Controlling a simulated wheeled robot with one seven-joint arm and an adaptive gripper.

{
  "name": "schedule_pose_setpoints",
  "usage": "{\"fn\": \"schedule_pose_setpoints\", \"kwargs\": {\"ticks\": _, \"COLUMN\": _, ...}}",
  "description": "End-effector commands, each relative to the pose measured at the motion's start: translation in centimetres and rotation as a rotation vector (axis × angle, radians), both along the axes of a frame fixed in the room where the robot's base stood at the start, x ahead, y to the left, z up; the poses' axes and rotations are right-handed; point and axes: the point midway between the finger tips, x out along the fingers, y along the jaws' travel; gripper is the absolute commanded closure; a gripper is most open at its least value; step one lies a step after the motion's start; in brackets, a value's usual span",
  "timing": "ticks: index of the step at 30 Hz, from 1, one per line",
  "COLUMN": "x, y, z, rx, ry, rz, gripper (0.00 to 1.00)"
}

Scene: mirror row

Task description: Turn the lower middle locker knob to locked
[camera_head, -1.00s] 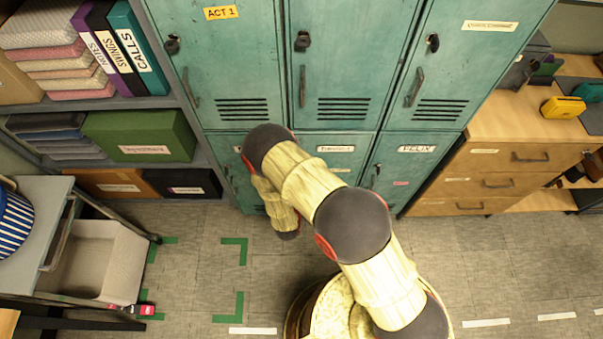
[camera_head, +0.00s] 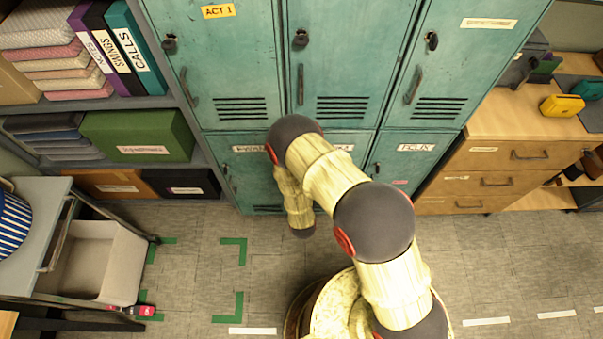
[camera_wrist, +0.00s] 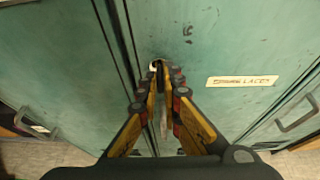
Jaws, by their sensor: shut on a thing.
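In the wrist view my gripper (camera_wrist: 160,70) is shut with its fingertips on the knob (camera_wrist: 153,66) of a green locker door (camera_wrist: 205,45). Only a small part of the knob shows; the fingers cover the rest, so I cannot tell which way it points. A pale label (camera_wrist: 242,81) is to the right of the knob. A door handle (camera_wrist: 163,118) shows between the fingers below it. In the head view the lower middle locker (camera_head: 345,137) is partly covered by my arm, and my gripper is hidden.
The upper lockers (camera_head: 345,60) stand directly above. The lower right locker, labelled FELIX (camera_head: 416,147), is beside it. A wooden drawer unit (camera_head: 490,155) is to the right, a shelf with a green box (camera_head: 138,136) and a cart (camera_head: 95,262) to the left. Floor with green tape marks (camera_head: 233,250) is clear.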

Motion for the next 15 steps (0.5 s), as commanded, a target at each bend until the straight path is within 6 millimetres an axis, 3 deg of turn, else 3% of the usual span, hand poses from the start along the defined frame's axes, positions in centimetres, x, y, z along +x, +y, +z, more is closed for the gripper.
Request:
{"fn": "schedule_pose_setpoints", "kwargs": {"ticks": 9, "x": -0.02, "y": 0.07, "z": -0.05, "rx": 0.002, "ry": 0.001, "rz": 0.001, "gripper": 1.00}}
{"fn": "schedule_pose_setpoints", "kwargs": {"ticks": 10, "x": -0.02, "y": 0.06, "z": -0.05, "rx": 0.002, "ry": 0.001, "rz": 0.001, "gripper": 0.92}}
{"fn": "schedule_pose_setpoints", "kwargs": {"ticks": 15, "x": 0.00, "y": 0.05, "z": -0.02, "rx": 0.001, "ry": 0.001, "rz": 0.001, "gripper": 0.83}}
